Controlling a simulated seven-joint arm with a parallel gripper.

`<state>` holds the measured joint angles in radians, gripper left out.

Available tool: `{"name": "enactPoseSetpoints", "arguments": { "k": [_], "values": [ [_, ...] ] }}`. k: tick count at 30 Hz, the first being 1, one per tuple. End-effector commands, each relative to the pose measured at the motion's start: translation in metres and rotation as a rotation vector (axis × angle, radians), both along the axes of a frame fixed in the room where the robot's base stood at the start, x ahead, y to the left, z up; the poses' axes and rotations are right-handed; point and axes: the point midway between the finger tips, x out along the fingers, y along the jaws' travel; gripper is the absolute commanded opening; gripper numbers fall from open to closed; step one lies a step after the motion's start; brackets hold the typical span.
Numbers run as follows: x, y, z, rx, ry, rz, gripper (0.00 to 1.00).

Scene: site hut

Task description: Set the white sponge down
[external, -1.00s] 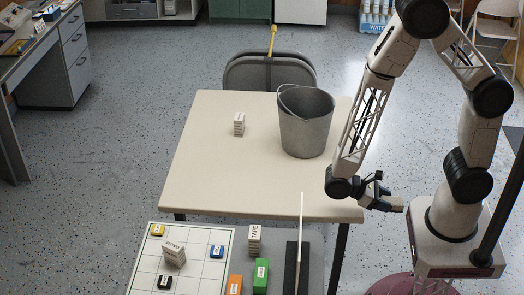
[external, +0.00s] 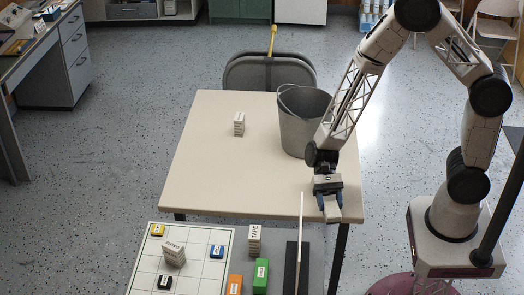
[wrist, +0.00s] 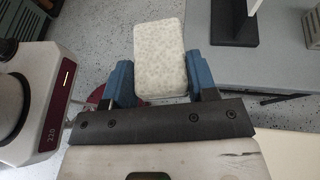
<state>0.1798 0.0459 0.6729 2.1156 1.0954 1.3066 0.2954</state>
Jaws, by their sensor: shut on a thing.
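In the wrist view the sponge (wrist: 160,58) is a pale, speckled, rounded block between the two blue fingers of my gripper (wrist: 160,82).
A metal bucket (external: 303,130) stands on the table's right side, behind my gripper. A small white stack (external: 239,124) stands at the back. In front, a lower grey surface (external: 275,248) has a gridded board (external: 200,233), a TAPE stack (external: 254,240), coloured blocks and an upright panel (external: 299,240).

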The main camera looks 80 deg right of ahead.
Motion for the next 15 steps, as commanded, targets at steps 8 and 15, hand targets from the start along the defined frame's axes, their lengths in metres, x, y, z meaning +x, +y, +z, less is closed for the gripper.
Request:
{"name": "enactPoseSetpoints", "arguments": {
  "k": [8,15],
  "values": [
    [0.067,-0.029,0.012,0.0,-0.002,-0.362,0.3],
    [0.122,-0.069,0.025,0.001,-0.001,-0.667,0.3]
  ]
}}
